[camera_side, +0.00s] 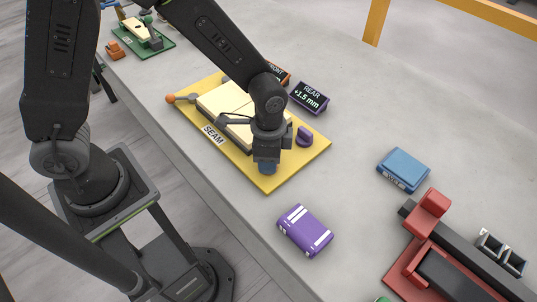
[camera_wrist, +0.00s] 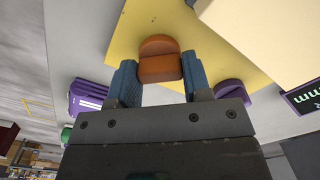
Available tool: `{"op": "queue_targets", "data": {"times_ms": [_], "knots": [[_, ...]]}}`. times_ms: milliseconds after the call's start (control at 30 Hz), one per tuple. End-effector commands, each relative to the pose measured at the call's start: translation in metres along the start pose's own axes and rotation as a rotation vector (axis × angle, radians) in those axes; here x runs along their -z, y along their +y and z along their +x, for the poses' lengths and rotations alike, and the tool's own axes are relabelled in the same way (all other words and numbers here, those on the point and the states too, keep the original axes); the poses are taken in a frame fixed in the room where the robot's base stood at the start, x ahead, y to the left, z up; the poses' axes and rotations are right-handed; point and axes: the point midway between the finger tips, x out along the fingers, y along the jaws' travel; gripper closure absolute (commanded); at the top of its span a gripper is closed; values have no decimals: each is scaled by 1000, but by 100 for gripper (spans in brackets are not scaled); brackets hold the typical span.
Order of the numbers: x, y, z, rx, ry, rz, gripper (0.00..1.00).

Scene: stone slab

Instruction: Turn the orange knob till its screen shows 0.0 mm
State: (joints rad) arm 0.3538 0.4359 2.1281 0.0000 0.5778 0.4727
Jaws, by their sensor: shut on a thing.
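The orange knob (camera_wrist: 160,62) stands on the yellow board (camera_side: 313,152) and sits between my two blue fingertips in the wrist view. My gripper (camera_wrist: 160,80) is shut on it; in the side view my gripper (camera_side: 267,167) points down at the board's near right corner and hides the knob. The orange screen (camera_side: 279,73), with part of the word FRONT showing, stands behind the board. My arm covers most of it, so its reading is hidden.
A purple knob (camera_side: 304,136) stands close to my gripper; its purple screen (camera_side: 309,97) reads REAR +1.5 mm. Pale blocks (camera_side: 226,98) lie on the board. A purple box (camera_side: 305,231), a blue box (camera_side: 403,170) and a red fixture (camera_side: 428,212) stand to the right.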

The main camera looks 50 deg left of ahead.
Motion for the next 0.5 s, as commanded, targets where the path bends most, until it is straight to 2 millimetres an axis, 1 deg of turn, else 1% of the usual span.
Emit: {"op": "queue_targets", "data": {"times_ms": [200,500], "knots": [[0,0,-1,0,0,41,79],[0,0,-1,0,0,47,79]]}}
